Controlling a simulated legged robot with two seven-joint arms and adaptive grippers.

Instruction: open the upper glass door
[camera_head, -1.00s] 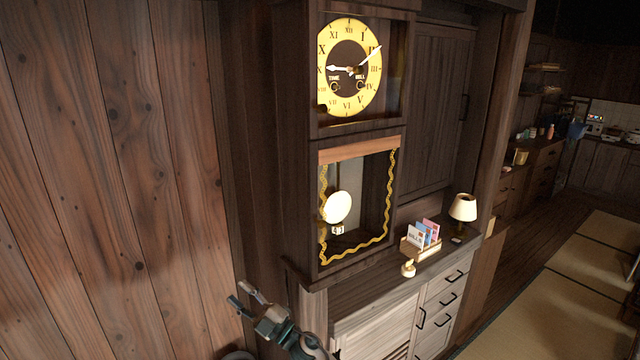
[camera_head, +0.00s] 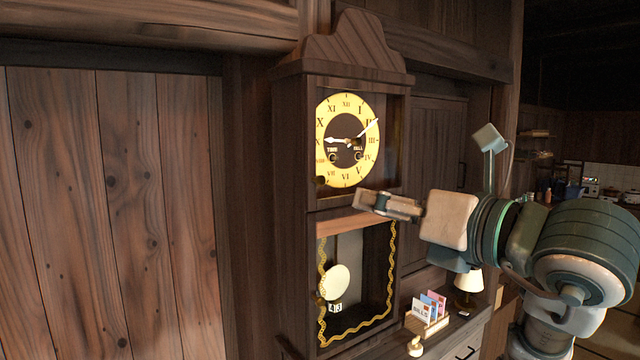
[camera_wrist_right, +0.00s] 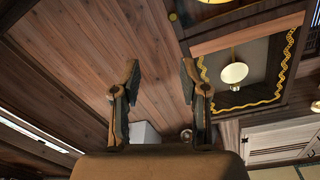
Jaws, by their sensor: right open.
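The upper glass door (camera_head: 394,145) covers the round yellow clock face (camera_head: 347,112) in the tall dark wooden clock case and looks shut. A small dark knob (camera_head: 321,181) sits low on its left side. My right gripper (camera_head: 366,201) is raised in front of the case, near the door's lower right edge, and no contact can be made out. In the right wrist view my right gripper (camera_wrist_right: 160,82) has its two fingers apart with nothing between them. The clock case and a bit of the yellow face (camera_wrist_right: 215,1) show to the right there. My left gripper is not in view.
Below is the lower compartment with a gold wavy border (camera_head: 392,270) and a pale pendulum disc (camera_head: 334,282). A letter holder (camera_head: 427,325) and a lamp (camera_head: 468,283) stand on the cabinet at the lower right. A plank wall (camera_head: 120,200) fills the left.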

